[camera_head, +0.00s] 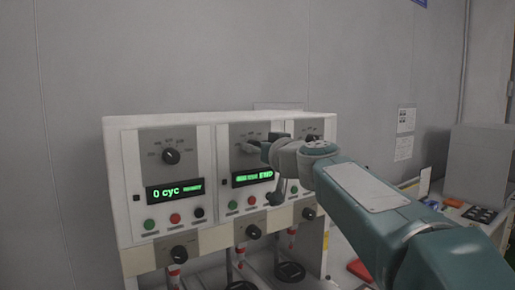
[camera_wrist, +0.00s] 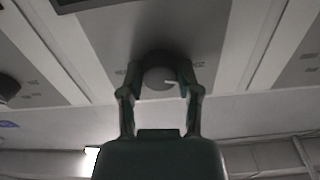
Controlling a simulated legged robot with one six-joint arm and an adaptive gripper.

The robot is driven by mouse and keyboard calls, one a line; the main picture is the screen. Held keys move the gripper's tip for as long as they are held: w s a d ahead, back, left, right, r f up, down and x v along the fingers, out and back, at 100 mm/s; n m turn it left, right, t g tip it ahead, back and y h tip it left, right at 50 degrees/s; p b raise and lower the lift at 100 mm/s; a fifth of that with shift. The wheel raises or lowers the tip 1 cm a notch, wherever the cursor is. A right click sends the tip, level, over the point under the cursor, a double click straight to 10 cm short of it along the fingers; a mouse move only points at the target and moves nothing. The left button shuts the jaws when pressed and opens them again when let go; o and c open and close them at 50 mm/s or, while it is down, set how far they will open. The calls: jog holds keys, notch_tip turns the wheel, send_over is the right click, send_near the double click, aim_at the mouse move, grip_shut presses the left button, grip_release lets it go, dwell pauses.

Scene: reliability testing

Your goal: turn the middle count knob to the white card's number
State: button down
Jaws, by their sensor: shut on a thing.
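The middle count knob (camera_wrist: 160,76) is round and dark, with a short white pointer mark toward the right in the wrist view. My gripper (camera_wrist: 161,82) is shut on it, one finger on each side. In the head view my gripper (camera_head: 258,149) is at the upper part of the middle panel (camera_head: 236,133) and hides the knob there. The middle panel's green display (camera_head: 252,178) is partly legible, and its setting cannot be read clearly. I cannot make out a white card with a number.
The left panel has its own black knob (camera_head: 171,156) and a display (camera_head: 175,191) reading "0 cyc". The right panel's knob (camera_head: 313,138) is close beside my arm. Buttons and lower black knobs line the front. A cluttered bench (camera_head: 460,212) stands at right.

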jog(key=shift+w+f+n, duration=0.1)
jog(key=shift+f+n, duration=0.3)
jog(key=shift+n, duration=0.1)
jog(key=shift+c, duration=1.5)
grip_release()
jog(key=shift+w+a, duration=0.1)
jog(key=shift+w, duration=0.05)
jog(key=shift+a+r, duration=0.1)
jog(key=shift+r, duration=0.1)
jog(key=v, duration=1.2)
